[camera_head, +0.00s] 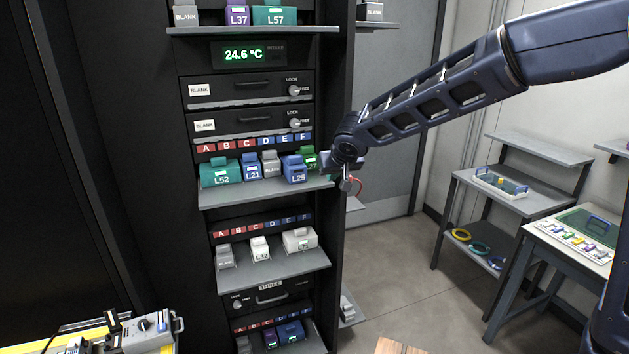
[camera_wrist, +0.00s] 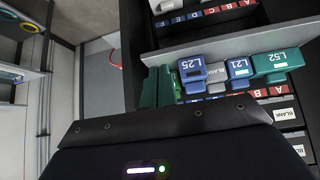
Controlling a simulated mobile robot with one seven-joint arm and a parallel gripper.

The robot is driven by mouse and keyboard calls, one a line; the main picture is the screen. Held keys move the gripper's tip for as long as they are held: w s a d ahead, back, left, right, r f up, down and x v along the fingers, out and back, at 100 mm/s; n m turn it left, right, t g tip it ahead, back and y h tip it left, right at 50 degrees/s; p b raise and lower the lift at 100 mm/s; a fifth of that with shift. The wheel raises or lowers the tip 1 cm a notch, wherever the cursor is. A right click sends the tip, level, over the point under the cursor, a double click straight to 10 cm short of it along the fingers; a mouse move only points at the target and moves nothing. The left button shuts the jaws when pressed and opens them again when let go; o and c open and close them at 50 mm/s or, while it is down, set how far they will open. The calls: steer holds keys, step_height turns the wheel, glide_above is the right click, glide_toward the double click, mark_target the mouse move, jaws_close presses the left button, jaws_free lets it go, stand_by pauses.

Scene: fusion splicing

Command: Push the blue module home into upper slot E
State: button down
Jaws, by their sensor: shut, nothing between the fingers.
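A blue module labelled L25 (camera_head: 294,170) sits on the upper lettered shelf under label E (camera_head: 286,139). It also shows in the wrist view (camera_wrist: 192,72), in front of my gripper's dark body. Its front appears a little forward of the grey blank beside it, but I cannot tell how deep it is seated. My gripper (camera_head: 326,162) is shut and empty at the right end of this shelf, beside the green module (camera_head: 309,156), partly hiding it.
A grey blank (camera_head: 271,165) and a smaller blue module L21 (camera_head: 251,166) stand left of L25, with teal L52 (camera_head: 221,172) further left. The shelf (camera_head: 232,196) has a protruding front edge. Another module row lies below. Floor to the right is open before a side table (camera_head: 500,196).

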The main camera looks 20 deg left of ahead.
mark_target(294, 163)
steer(key=s+a+f, duration=0.1)
steer(key=s+a, duration=0.2)
steer(key=a, duration=0.2)
steer(key=shift+n+y, duration=0.3)
steer(key=shift+w+a+f, duration=0.55)
steer(key=shift+w+a, duration=1.7)
steer(key=shift+w, duration=0.1)
steer(key=shift+w+a+f, duration=0.5)
steer(key=shift+w+a, duration=1.7)
steer(key=shift+w, duration=0.1)
steer(key=shift+w+a+f, duration=0.55)
steer(key=shift+w+a, duration=1.7)
steer(key=shift+w, duration=0.1)
steer(key=shift+s+d, duration=2.85)
steer(key=shift+d, duration=0.05)
